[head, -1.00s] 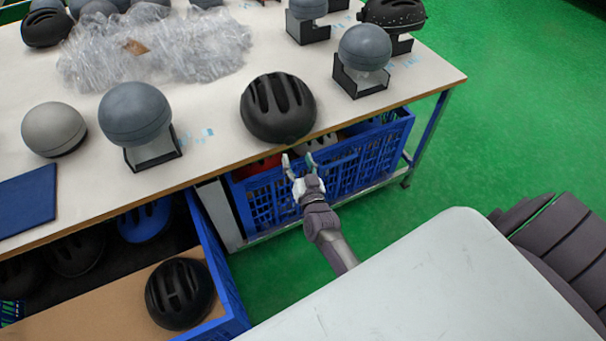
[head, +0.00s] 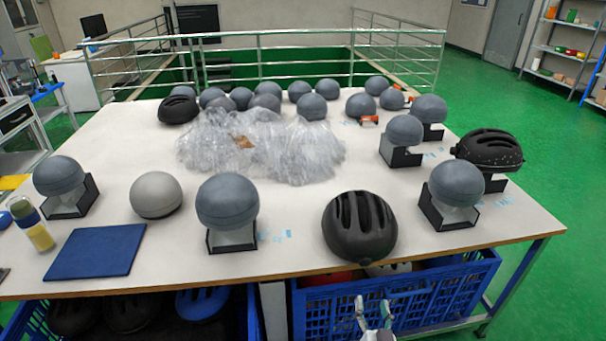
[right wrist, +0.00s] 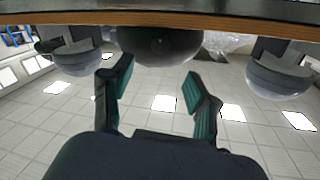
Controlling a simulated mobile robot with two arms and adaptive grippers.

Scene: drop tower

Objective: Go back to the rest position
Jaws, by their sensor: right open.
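My right gripper (head: 373,316) is at the bottom edge of the head view, in front of the table's front edge and the blue crate. In the right wrist view its two fingers (right wrist: 155,85) stand apart with nothing between them. A black helmet (head: 360,226) rests on the table near the front edge, above and behind the gripper. The same helmet seems to show in the right wrist view (right wrist: 160,45), beyond the fingertips and apart from them. My left gripper is not in view.
The white table (head: 135,176) holds several grey headforms, some on black stands, a clear plastic heap (head: 260,145) and a blue board (head: 96,252). A blue crate (head: 420,298) with helmets is under the front edge. Green floor (head: 500,105) is open at right.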

